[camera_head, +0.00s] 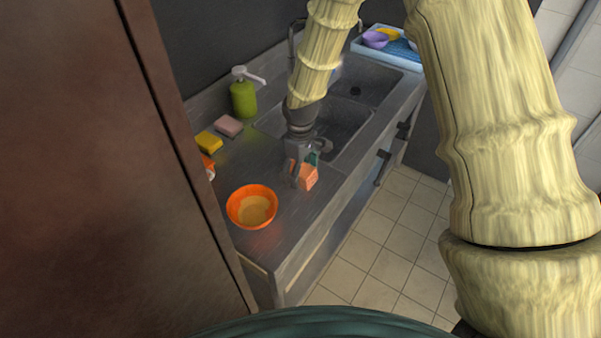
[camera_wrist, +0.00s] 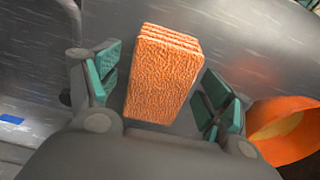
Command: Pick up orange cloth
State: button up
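The orange cloth (camera_head: 307,178) is a folded, thick, textured block by the counter's front edge, just right of the orange bowl. In the wrist view the cloth (camera_wrist: 163,75) stands out between the two green-padded fingers of my gripper (camera_wrist: 160,90). Gaps show between the pads and the cloth, so my gripper is open around it without visible contact. In the head view my gripper (camera_head: 303,165) points down at the cloth and partly hides it.
An orange bowl (camera_head: 252,207) stands close to the left of the cloth. A green soap bottle (camera_head: 243,98), a pink sponge (camera_head: 229,126) and a yellow sponge (camera_head: 208,141) are along the back. The sink (camera_head: 342,118) lies behind my gripper. A brown cabinet (camera_head: 90,180) fills the left.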

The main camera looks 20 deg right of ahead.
jog(key=shift+w+f, duration=0.1)
jog(key=shift+w, duration=0.05)
jog(key=c, duration=1)
notch_tip(320, 180, up, 2)
jog(key=shift+r+b, duration=0.1)
jog(key=shift+b, duration=0.6)
jog(key=shift+s+r+b, duration=0.4)
jog(key=shift+r+b, duration=0.1)
jog(key=shift+r, duration=0.1)
jog(key=s+r+b, duration=0.1)
jog(key=s+b, duration=0.3)
jog(key=s, duration=1.1)
jog(key=shift+s+d+r, duration=0.15)
jog(key=shift+d+r, duration=0.1)
jog(key=shift+r, duration=0.1)
